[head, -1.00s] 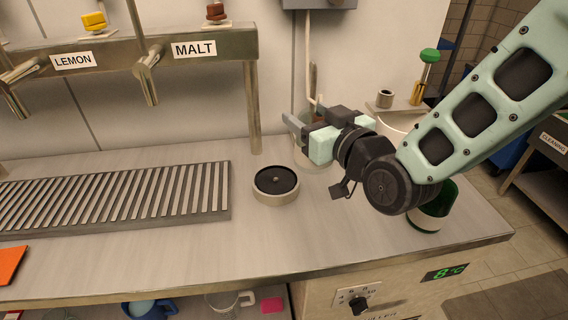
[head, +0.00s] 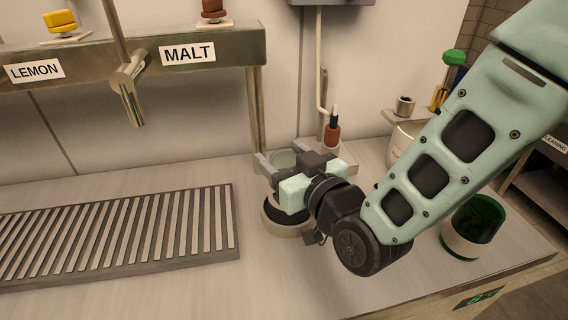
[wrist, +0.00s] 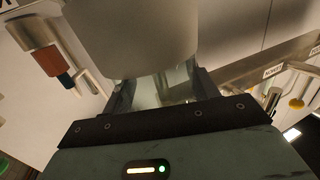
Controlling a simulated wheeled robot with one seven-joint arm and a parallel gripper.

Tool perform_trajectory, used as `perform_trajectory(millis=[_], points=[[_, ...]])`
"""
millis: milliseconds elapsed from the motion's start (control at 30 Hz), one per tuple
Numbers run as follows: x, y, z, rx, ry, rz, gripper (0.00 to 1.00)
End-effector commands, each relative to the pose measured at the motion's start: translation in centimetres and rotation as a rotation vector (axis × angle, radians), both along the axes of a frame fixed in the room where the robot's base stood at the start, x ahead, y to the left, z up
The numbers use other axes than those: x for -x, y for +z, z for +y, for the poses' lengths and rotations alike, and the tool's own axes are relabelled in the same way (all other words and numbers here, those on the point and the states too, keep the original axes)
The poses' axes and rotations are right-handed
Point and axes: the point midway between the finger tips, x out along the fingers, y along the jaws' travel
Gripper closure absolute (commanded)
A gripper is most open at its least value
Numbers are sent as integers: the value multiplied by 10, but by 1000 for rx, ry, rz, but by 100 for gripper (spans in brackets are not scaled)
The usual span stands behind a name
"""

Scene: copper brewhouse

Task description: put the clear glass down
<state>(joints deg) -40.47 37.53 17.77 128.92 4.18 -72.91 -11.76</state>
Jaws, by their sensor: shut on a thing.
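My gripper (head: 277,160) is shut on the clear glass (head: 283,159), and its fingers lie on either side of it. Only part of the glass shows in the head view, and its lower part is hidden. In the wrist view the clear glass (wrist: 165,90) shows faintly between the fingers. A round pale base with a black top (head: 286,230) stands on the counter, partly covered by my gripper. I cannot tell whether the glass touches it. A large pale cylinder (wrist: 130,38) fills the upper wrist view, likely this base's side.
A slatted drip tray (head: 120,240) lies left under the tap rail (head: 130,55). A green cup with a pale band (head: 470,230) stands at right near the counter edge. The front counter (head: 240,290) is clear.

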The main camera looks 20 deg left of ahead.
Motion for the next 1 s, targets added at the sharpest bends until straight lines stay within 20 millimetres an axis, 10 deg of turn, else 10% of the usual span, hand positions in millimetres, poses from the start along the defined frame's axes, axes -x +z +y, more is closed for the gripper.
perform_trajectory(millis=[533, 567, 633, 1000], points=[[0, -20, 0, -1, 0, -2, 69], [0, -20, 0, -1, 0, -1, 38], [0, -19, 0, 0, 0, -1, 19], [0, -17, 0, -1, 0, -1, 19]])
